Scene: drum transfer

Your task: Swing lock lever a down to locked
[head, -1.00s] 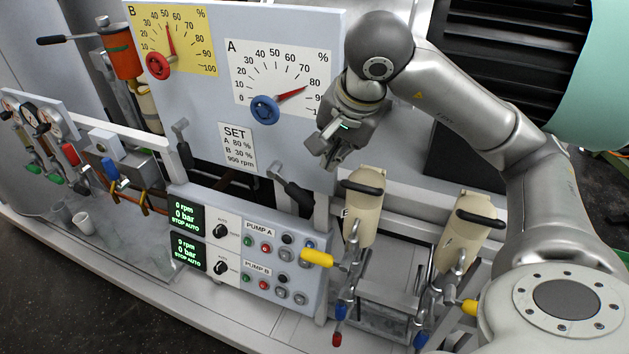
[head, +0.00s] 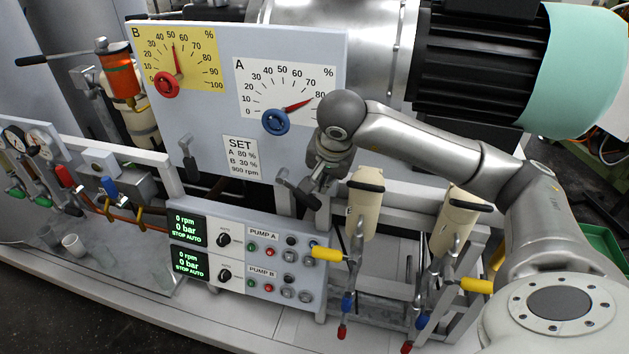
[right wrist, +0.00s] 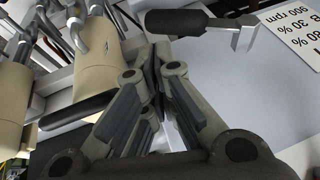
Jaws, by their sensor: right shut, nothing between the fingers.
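The lock lever by scale A (head: 297,190), which I take as lever a, has a black handle on a short metal arm below the white A dial (head: 284,88). Its handle slants down and to the right in the head view. My right gripper (head: 317,188) is shut and empty, close beside the handle's outer end. In the right wrist view the black handle (right wrist: 176,22) lies just beyond the closed fingertips (right wrist: 155,58). I cannot tell whether they touch. The blue A knob (head: 275,121) is above. My left gripper is not in view.
A second black lever (head: 188,158) hangs under the yellow B dial (head: 178,60). The pump panel (head: 250,262) is below. Two beige cylinders with black handles, the left one (head: 364,208) close to my gripper, stand to the right. A set-value card (head: 241,157) is left of the lever.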

